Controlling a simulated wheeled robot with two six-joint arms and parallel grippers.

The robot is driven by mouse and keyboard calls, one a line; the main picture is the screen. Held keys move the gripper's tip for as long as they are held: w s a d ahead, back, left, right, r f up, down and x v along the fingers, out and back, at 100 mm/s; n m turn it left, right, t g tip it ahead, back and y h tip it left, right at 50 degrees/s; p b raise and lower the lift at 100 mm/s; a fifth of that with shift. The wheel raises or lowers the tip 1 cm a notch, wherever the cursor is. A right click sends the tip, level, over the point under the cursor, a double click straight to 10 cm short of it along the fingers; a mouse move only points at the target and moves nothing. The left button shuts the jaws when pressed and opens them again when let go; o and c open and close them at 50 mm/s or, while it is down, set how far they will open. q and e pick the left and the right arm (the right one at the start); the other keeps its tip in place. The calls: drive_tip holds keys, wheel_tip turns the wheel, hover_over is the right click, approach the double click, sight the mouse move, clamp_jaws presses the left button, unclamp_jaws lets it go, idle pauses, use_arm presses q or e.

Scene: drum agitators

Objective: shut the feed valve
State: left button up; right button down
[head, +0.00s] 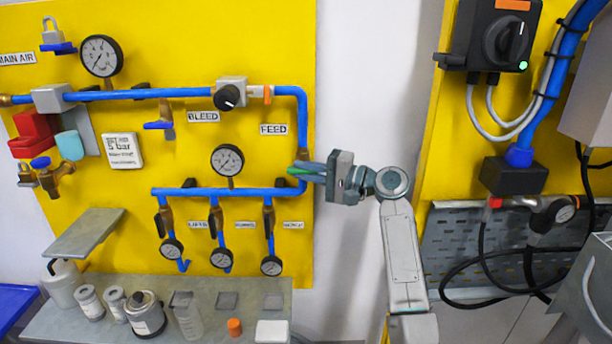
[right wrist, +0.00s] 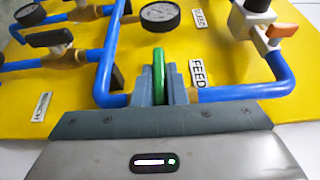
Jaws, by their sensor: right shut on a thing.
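The feed valve sits on the vertical blue pipe at the right of the yellow panel, below the FEED label (head: 273,129). Its green handle (right wrist: 159,72) stands between the fingers of my right gripper (right wrist: 160,90), which is shut on it. In the right wrist view the handle looks set across the blue pipe. In the head view my right gripper (head: 309,171) reaches in from the right and hides most of the valve; only a bit of green shows. The valve body is mostly hidden behind the fingers. My left gripper is not in view.
A pressure gauge (head: 227,160) and the lower blue manifold (head: 215,191) with several black-handled valves lie left of the gripper. A black knob (head: 228,97) is above left. A grey shelf (head: 80,322) with cans and bottles is below. The white wall (head: 372,80) to the right is clear.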

idle(0.3)
drive_tip(key=c, duration=1.5)
unclamp_jaws()
drive_tip(key=shift+o, duration=0.2)
drive_tip(key=shift+d, duration=0.1)
drive_tip(key=shift+s+d+f+b, duration=0.1)
drive_tip(key=shift+d+f+b, duration=0.05)
drive_tip(key=shift+d+b, duration=0.15)
drive_tip(key=b+v, duration=0.4)
drive_tip(key=v, duration=0.6)
